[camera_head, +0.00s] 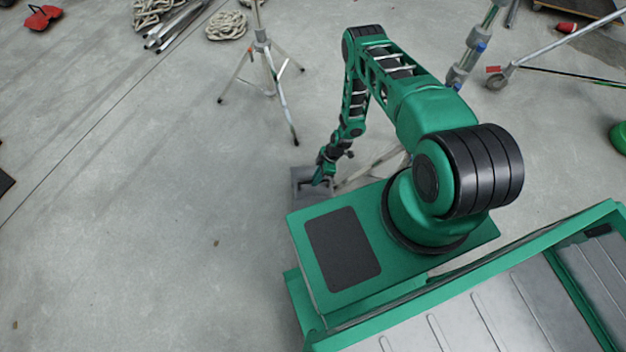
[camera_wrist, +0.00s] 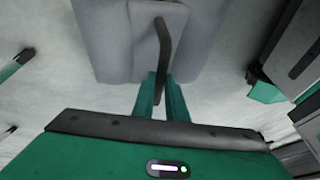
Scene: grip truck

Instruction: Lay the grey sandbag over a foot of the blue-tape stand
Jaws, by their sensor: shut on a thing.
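The grey sandbag (camera_head: 299,180) is low in front of my base, partly hidden by my gripper (camera_head: 322,181). In the wrist view the sandbag (camera_wrist: 105,40) fills the top, with a dark strap handle (camera_wrist: 165,45). My gripper's green fingers (camera_wrist: 161,80) are shut on this strap. I cannot tell whether the bag touches the floor. The blue-tape stand (camera_head: 469,62) is at the upper right, partly behind my arm, with blue bands on its pole. A pale foot (camera_head: 370,168) reaches down-left towards the bag, passing behind my arm. Whether bag and foot touch is unclear.
Another tripod stand (camera_head: 262,45) stands at top centre, with coiled rope (camera_head: 227,25) and metal poles (camera_head: 180,27) behind it. A wheeled stand (camera_head: 497,77) is at the upper right. A red item (camera_head: 42,17) lies far left. The left floor is mostly clear.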

